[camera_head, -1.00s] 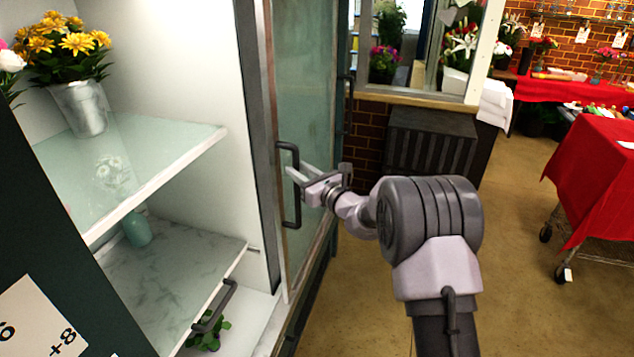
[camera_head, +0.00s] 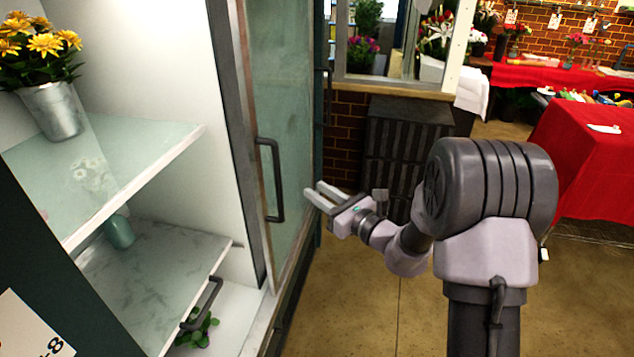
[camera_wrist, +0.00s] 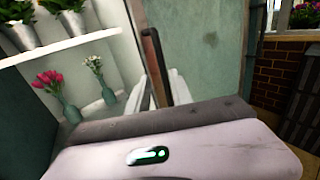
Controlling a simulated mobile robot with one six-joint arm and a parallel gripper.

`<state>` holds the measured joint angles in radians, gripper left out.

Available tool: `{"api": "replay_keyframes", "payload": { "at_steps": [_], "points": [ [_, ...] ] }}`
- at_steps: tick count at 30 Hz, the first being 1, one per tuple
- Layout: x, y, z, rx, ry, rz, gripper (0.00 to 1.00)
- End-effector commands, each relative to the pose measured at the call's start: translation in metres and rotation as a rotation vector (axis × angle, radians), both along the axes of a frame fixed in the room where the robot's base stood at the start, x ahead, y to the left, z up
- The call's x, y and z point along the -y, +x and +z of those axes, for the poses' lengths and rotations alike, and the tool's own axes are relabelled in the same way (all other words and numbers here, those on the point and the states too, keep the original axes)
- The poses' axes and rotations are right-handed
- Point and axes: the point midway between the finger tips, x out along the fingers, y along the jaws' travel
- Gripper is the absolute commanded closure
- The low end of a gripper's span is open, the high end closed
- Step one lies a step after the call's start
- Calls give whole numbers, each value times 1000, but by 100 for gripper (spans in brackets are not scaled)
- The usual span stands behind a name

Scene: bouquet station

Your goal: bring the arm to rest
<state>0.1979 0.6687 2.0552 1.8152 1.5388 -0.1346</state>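My gripper (camera_head: 318,197) is to the right of the glass door's dark handle (camera_head: 271,180), apart from it in the head view. Its two pale fingers are spread with a gap between them and nothing held. In the wrist view, the fingers of my gripper (camera_wrist: 157,90) show at the picture's middle, on either side of a dark upright bar of the door (camera_wrist: 155,65). The arm is bent and reaches leftward toward the cabinet.
The glass door (camera_head: 283,100) stands beside the open cabinet, whose shelf (camera_head: 130,190) holds a metal pot of yellow flowers (camera_head: 52,108). A dark slatted crate (camera_head: 400,150) stands behind my gripper. A red-draped table (camera_head: 590,160) is at right. Floor between is clear.

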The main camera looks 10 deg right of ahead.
Motion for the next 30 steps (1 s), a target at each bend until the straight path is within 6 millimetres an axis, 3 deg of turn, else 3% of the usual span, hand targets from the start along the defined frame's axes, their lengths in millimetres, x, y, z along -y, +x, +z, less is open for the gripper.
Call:
{"api": "replay_keyframes", "payload": {
  "at_steps": [3,5,6,8,10,12,15,18,21,24,30],
  "points": [
    [-4,-3,3,5,-11,16,73],
    [-19,-16,16,24,-55,79,73],
    [-36,-33,28,47,-113,152,73],
    [-67,-74,48,96,-249,303,73],
    [-98,-142,60,173,-481,510,73],
    [-106,-217,56,263,-772,706,73],
    [-79,-299,32,391,-1223,909,73],
    [-33,-342,16,493,-1623,1009,73],
    [3,-359,13,555,-1902,1041,73],
    [22,-364,14,579,-2041,1048,73],
    [26,-365,15,581,-2069,1052,73]
  ]
}}
